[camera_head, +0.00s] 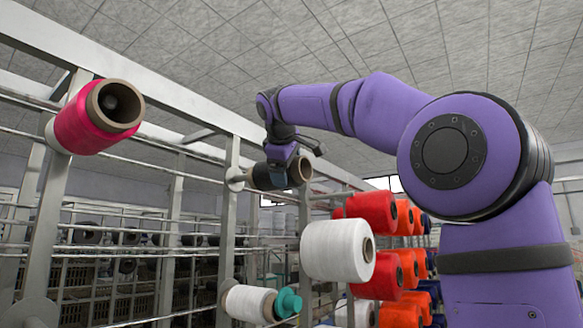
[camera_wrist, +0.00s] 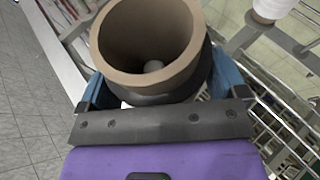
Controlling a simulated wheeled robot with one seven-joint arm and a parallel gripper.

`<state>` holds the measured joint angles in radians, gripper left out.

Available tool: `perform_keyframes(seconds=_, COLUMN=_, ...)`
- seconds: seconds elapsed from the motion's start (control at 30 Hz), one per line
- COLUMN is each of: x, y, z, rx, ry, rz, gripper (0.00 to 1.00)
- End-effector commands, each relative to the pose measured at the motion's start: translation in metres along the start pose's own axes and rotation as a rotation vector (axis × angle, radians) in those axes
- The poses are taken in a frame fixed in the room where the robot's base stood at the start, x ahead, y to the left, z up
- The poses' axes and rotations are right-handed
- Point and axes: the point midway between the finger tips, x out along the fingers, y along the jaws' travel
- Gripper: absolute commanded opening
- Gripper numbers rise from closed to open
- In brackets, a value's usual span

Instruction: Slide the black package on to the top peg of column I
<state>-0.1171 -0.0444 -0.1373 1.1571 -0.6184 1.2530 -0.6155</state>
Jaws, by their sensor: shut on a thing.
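The black package (camera_head: 268,177) has a tan cone core and lies roughly sideways at the upright of the rack, with a round grey disc (camera_head: 235,179) just left of it. My gripper (camera_head: 285,165) reaches it from above and is shut on it. In the wrist view the open end of its tan tube (camera_wrist: 188,55) faces the camera, and blue fingers (camera_wrist: 165,88) flank the dark body. A small rounded grey tip (camera_wrist: 153,66) shows inside the tube, seemingly a peg end. How far the package is along the peg is hidden.
A red-pink package (camera_head: 85,122) sits on a peg at the upper left. A large white package (camera_head: 335,250) and a white one with a teal tip (camera_head: 250,303) are below. Red and orange packages (camera_head: 405,265) stand in rows behind. Rack rails (camera_head: 130,75) run close by.

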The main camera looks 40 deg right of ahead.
Motion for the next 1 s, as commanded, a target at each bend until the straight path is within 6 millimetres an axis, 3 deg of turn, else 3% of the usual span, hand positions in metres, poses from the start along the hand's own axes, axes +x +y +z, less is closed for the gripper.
perform_keyframes(seconds=0.6, x=0.014, y=0.000, z=-0.032, rx=0.000, ry=-0.001, rz=0.000, gripper=0.61)
perform_keyframes(seconds=1.0, x=0.014, y=0.000, z=-0.034, rx=0.000, ry=0.000, rz=0.000, gripper=0.61)
